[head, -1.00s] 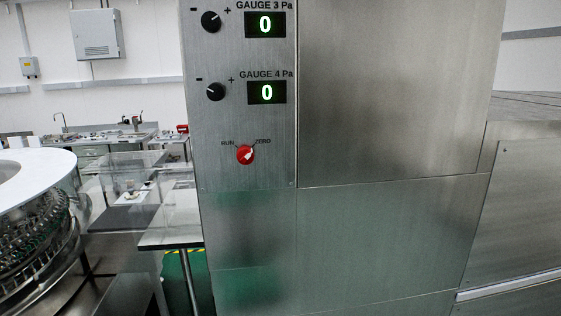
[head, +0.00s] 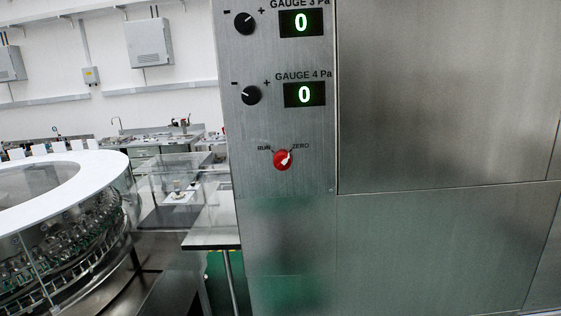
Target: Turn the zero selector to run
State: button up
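The red zero selector (head: 283,160) is a round knob low on the left part of the steel panel (head: 290,225). Its white pointer is turned toward the upper right, to the ZERO label (head: 300,146). The RUN label (head: 264,149) is at its upper left. My gripper is not in view, and nothing touches the selector.
Above the selector are the GAUGE 4 display (head: 304,94) and its black knob (head: 251,95), then the GAUGE 3 display (head: 301,23) and its knob (head: 245,23); both displays read 0. A round glass-walled washer (head: 70,215) and a bench (head: 211,232) stand left of the panel.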

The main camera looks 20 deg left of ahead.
aim_at(282, 160)
jog(key=i, duration=0.85)
jog(key=z, duration=0.05)
